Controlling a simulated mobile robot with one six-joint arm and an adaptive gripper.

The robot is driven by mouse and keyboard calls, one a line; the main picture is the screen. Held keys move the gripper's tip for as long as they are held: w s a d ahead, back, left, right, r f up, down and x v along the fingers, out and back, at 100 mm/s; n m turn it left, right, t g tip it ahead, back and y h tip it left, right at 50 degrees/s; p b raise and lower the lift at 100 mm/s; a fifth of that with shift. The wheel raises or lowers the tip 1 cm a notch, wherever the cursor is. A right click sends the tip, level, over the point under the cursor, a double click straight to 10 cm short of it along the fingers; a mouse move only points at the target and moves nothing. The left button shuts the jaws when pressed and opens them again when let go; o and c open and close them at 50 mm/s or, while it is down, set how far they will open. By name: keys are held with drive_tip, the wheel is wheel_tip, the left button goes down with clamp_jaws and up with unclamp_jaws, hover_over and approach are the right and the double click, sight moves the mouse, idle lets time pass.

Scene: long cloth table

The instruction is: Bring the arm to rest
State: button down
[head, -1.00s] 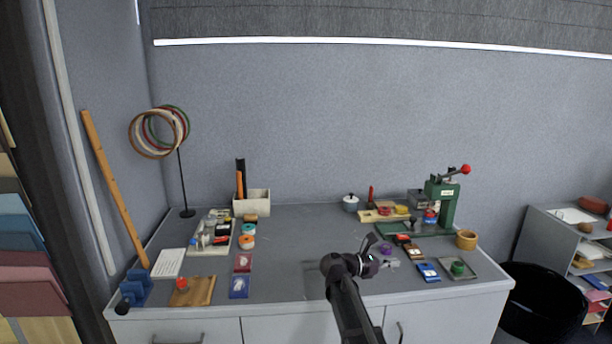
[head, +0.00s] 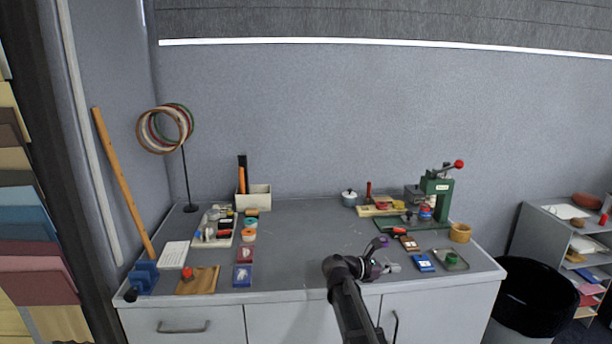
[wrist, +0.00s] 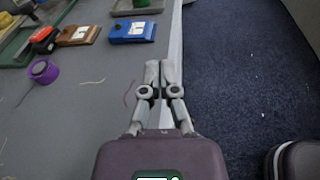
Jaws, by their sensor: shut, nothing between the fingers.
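My gripper (head: 392,268) is over the front edge of the grey table (head: 300,240), right of the middle in the head view. In the wrist view my gripper (wrist: 160,66) has its two fingers together, with nothing between them. It points along the table's edge, partly over the table and partly over the floor side. My arm reaches up from the bottom of the head view, bent at the wrist.
A purple tape roll (wrist: 44,72), a blue box (wrist: 132,31) and a brown box (wrist: 79,35) lie ahead of my gripper. A green press (head: 434,196) stands at the back right. A black bin (head: 538,290) stands right of the table. The table's middle is clear.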

drive_tip(key=s+f+m+g+y, duration=0.3)
drive_tip(key=s+f+m+y, duration=0.4)
drive_tip(key=s+f+m, duration=0.4)
drive_tip(key=s+a+f+m+y, duration=0.4)
drive_tip(key=s+a+m+y, duration=0.45)
drive_tip(key=s, duration=0.35)
wheel_tip(320, 180, up, 20)
drive_tip(key=p, duration=2)
drive_tip(key=shift+w+r+g, duration=0.25)
drive_tip(key=shift+w+g, duration=0.1)
drive_tip(key=shift+g, duration=0.05)
